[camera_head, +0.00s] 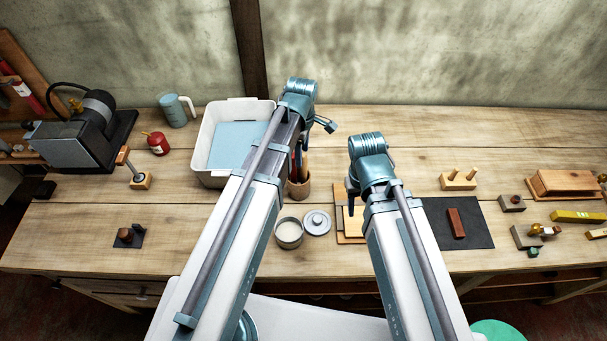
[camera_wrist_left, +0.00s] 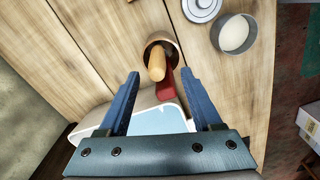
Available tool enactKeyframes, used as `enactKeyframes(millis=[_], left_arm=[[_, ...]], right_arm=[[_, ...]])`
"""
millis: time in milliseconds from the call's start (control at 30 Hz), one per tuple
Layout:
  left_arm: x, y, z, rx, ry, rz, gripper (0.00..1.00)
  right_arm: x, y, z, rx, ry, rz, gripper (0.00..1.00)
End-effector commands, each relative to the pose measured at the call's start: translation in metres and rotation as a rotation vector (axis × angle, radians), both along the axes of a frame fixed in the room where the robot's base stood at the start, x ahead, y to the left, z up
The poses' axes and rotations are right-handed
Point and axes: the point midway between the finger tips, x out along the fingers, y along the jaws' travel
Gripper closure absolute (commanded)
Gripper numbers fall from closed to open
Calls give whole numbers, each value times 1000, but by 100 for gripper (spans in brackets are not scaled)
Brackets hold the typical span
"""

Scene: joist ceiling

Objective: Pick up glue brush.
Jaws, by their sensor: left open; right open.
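A wooden cup (camera_head: 299,187) stands on the bench, partly hidden behind my left arm, with handles sticking up from it. In the left wrist view the cup (camera_wrist_left: 161,41) holds a rounded light-wood handle (camera_wrist_left: 157,66) and a red piece (camera_wrist_left: 166,84). The wooden handle may be the glue brush; its bristle end is hidden. My left gripper (camera_wrist_left: 160,74) is open, its two blue fingers on either side of the handles, without visible contact. My right gripper (camera_head: 351,194) is above the wooden boards, apart from the cup and mostly hidden by its arm.
A white tub (camera_head: 207,146) with a pale blue interior stands left of the cup. An open tin (camera_head: 289,234) of pale contents and its lid (camera_head: 317,223) lie in front. A dark mat (camera_head: 480,229) holds a brown block. The front left bench is mostly clear.

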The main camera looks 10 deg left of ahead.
Motion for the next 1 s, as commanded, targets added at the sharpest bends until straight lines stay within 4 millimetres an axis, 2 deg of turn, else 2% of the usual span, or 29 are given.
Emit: enactKeyframes(millis=[33,200,533,567,900,1000], left_arm=[[2,-1,-13,0,0,0,34],[3,-2,-34,0,0,0,34],[3,-2,-36,0,0,0,34],[3,-2,-36,0,0,0,38],[3,-2,-36,0,0,0,99],[3,-2,-36,0,0,0,100]], right_arm=[[0,0,-13,0,0,-1,50],[0,0,-34,0,-1,-1,50],[0,0,-36,0,-1,-1,50],[0,0,-36,0,-1,-1,50],[0,0,-36,0,-1,-1,50],[0,0,-36,0,-1,-1,50]])
